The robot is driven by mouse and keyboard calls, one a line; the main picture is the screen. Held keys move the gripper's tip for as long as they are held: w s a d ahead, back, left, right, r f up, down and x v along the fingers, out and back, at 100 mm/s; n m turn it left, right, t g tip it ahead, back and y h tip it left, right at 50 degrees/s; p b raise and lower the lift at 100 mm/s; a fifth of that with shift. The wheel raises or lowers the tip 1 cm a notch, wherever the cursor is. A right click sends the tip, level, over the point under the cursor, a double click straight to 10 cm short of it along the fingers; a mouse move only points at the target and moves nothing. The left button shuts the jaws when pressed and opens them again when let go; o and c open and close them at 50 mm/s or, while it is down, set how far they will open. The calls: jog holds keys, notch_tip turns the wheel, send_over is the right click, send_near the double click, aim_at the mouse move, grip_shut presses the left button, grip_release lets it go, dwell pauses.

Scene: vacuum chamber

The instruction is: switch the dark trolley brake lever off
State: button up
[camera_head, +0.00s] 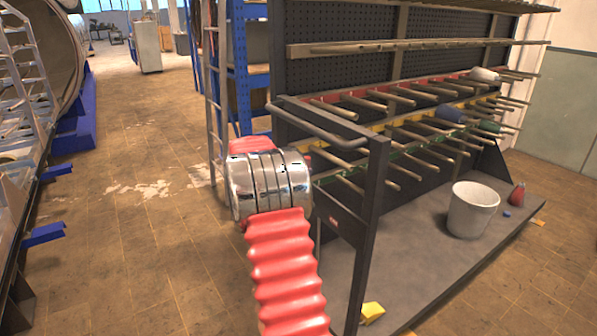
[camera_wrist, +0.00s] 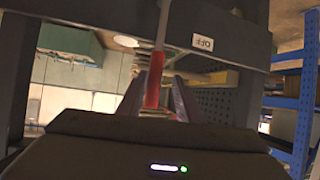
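The dark trolley (camera_head: 369,217) stands right of centre in the head view. In the wrist view, its dark frame (camera_wrist: 235,45) crosses the top and carries a white OFF label (camera_wrist: 203,43). The brake lever (camera_wrist: 154,82) hangs down in the wrist view as a thin pale rod with a red grip. My gripper (camera_wrist: 159,76) has its two fingers apart, one on each side of the red grip. I see gaps beside the grip, but cannot tell whether either finger touches it. In the head view, my red and metal arm hides the gripper and the lever.
The trolley has rows of pegs and a base shelf with a white bucket (camera_head: 472,209), a red item (camera_head: 517,194) and a yellow piece (camera_head: 372,313). A ladder (camera_head: 211,105) and blue rack (camera_head: 238,75) stand behind. The floor at left is open.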

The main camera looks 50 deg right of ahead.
jog(key=shift+o, duration=0.9)
jog(key=shift+a, duration=0.1)
jog(key=v, duration=1.3)
jog(key=shift+a+r, duration=0.2)
jog(key=shift+a, duration=0.05)
